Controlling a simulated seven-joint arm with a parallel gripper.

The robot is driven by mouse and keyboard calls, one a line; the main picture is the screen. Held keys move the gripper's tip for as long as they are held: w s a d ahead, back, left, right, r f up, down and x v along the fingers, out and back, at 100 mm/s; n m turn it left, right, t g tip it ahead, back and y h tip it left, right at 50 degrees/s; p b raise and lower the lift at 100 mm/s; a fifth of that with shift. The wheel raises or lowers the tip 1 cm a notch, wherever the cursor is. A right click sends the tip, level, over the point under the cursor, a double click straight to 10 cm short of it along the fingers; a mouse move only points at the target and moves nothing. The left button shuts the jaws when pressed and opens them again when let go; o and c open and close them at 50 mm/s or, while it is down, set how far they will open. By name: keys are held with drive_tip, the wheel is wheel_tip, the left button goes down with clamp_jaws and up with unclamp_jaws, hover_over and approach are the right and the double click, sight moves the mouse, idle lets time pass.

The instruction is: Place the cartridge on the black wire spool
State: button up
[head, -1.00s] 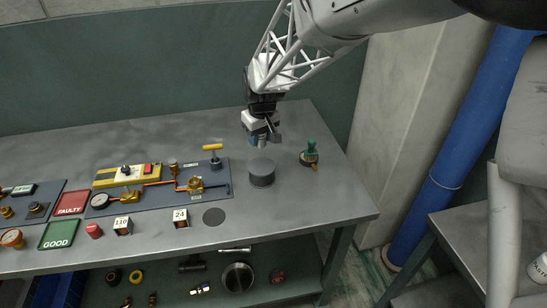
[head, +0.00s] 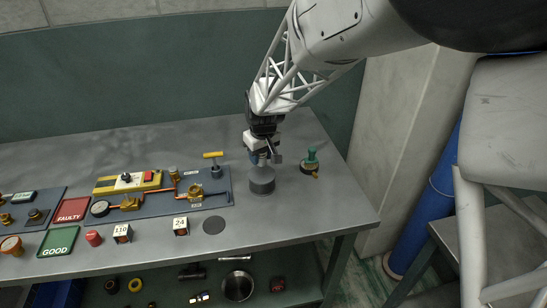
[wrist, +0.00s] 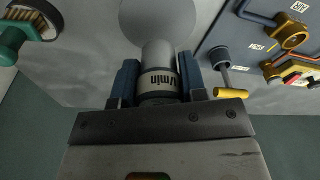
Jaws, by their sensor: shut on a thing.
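A dark grey cylinder, which I take to be the black wire spool (head: 262,184), stands upright on the bench at the right. In the wrist view its round top appears to be the grey disc (wrist: 158,18) at the top edge. My gripper (head: 263,158) is directly above it, pointing down, with blue fingers. The cartridge's far end overlaps the disc in the wrist view. In the head view it is mostly hidden by the fingers, and I cannot tell whether it touches the spool.
A green-handled tool (head: 311,160) stands close right of the spool. A mounting board (head: 222,200) with a yellow-handled valve (head: 214,160) is to the left. A flat dark disc (head: 214,225) lies in front. The bench's front right is clear.

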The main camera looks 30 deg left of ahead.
sight(261, 165)
drive_tip(key=shift+f, duration=2)
drive_tip(key=shift+f, duration=0.1)
drive_tip(key=o, duration=1)
drive_tip(key=r, duration=0.4)
drive_tip(key=d+r, duration=0.1)
drive_tip(key=r, duration=0.7)
drive_tip(key=shift+s+d, duration=0.35)
